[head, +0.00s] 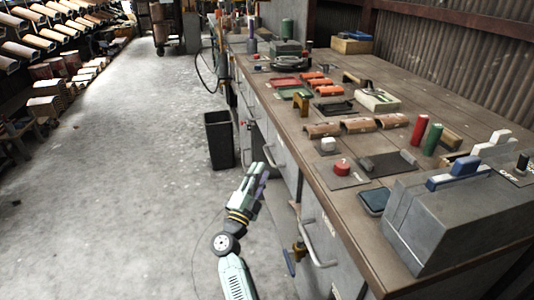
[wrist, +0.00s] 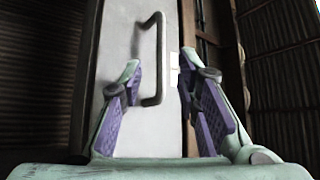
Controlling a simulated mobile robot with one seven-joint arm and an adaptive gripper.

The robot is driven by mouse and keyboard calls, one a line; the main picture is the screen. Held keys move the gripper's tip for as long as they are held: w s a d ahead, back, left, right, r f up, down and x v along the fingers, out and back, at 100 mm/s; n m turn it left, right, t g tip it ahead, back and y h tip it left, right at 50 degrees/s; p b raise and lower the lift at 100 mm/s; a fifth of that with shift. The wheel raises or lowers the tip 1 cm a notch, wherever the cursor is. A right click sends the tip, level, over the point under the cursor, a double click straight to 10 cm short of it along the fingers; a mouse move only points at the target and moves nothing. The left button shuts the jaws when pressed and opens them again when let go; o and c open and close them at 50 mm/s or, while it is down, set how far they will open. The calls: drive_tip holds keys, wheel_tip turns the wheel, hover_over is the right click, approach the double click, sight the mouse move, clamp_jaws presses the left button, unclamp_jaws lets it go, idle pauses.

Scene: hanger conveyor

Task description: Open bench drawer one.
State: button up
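The bench (head: 318,174) has pale drawer fronts with bar handles along its aisle side. My gripper (head: 262,168) is in front of one pale drawer front, close to its bar handle (head: 274,154). In the wrist view that drawer front (wrist: 122,50) fills the middle, with its dark bar handle (wrist: 161,60) running up and down the picture. My gripper (wrist: 159,68) is open, and the handle shows between its purple-padded fingers without clear contact. The drawer looks closed. I cannot read a number on it.
A nearer front has another bar handle (head: 320,248) and a brass-coloured lock (head: 300,249). A black bin (head: 219,140) stands on the floor beyond my gripper. A grey machine (head: 450,215), a red button (head: 342,166) and tiles lie on the bench top. The aisle floor (head: 130,200) is clear.

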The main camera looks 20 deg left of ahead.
sight(268, 155)
drive_tip(key=p+x, duration=0.1)
drive_tip(key=x, duration=0.6)
drive_tip(key=shift+w, duration=0.15)
drive_tip(key=shift+c, duration=0.5)
clamp_jaws()
